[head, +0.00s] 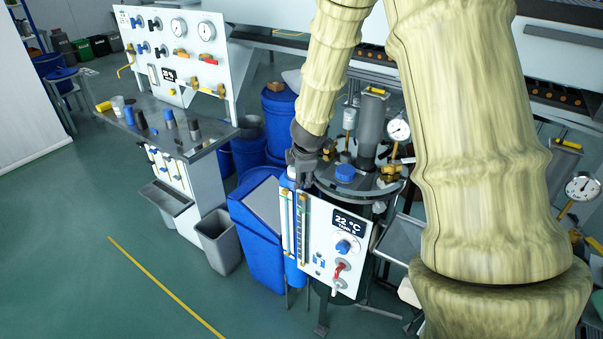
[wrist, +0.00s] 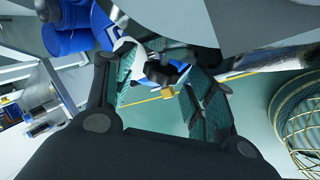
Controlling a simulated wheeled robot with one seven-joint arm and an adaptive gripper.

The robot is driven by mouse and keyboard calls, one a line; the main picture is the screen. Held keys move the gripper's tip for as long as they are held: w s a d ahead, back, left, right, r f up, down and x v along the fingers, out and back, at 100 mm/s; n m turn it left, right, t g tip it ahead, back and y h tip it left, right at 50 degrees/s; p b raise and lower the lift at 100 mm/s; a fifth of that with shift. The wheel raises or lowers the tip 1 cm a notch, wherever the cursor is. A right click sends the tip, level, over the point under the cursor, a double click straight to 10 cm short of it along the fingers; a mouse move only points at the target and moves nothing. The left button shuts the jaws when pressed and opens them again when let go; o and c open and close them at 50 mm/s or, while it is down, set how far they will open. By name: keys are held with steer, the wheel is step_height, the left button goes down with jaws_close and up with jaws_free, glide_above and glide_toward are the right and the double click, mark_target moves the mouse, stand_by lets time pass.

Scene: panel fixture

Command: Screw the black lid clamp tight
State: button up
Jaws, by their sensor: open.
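The round dark vessel lid (head: 382,188) sits on the vessel behind the white panel. My gripper (head: 301,176) points down at the left edge of this lid in the head view, and its fingers partly hide what is there. In the wrist view my gripper (wrist: 163,78) is open, with two dark teal fingers spread apart. A small black part (wrist: 157,72), which looks like the lid clamp's knob, shows between the fingertips. I cannot tell whether a finger touches it. A small brass-yellow block (wrist: 168,92) shows beside it.
The white panel (head: 318,255) with a 22 °C display stands in front of the vessel. A blue cap (head: 345,172), a pressure gauge (head: 398,130) and brass fittings rise from the lid. Blue barrels (head: 279,115) and a grey bin (head: 219,240) stand left. Open floor lies front left.

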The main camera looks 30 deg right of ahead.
steer(key=shift+f, duration=0.1)
steer(key=c, duration=1)
steer(key=shift+w+f+b, duration=0.1)
steer(key=shift+f+b, duration=0.1)
steer(key=shift+b, duration=0.7)
steer(key=t+b, duration=0.1)
steer(key=b, duration=0.5)
steer(key=shift+r+t+h+b, duration=0.15)
steer(key=shift+t+h+b, duration=0.15)
steer(key=shift+b, duration=0.05)
steer(key=shift+r+b, duration=0.15)
steer(key=shift+b, duration=0.3)
steer(key=o, duration=0.9)
steer(key=shift+o, duration=0.5)
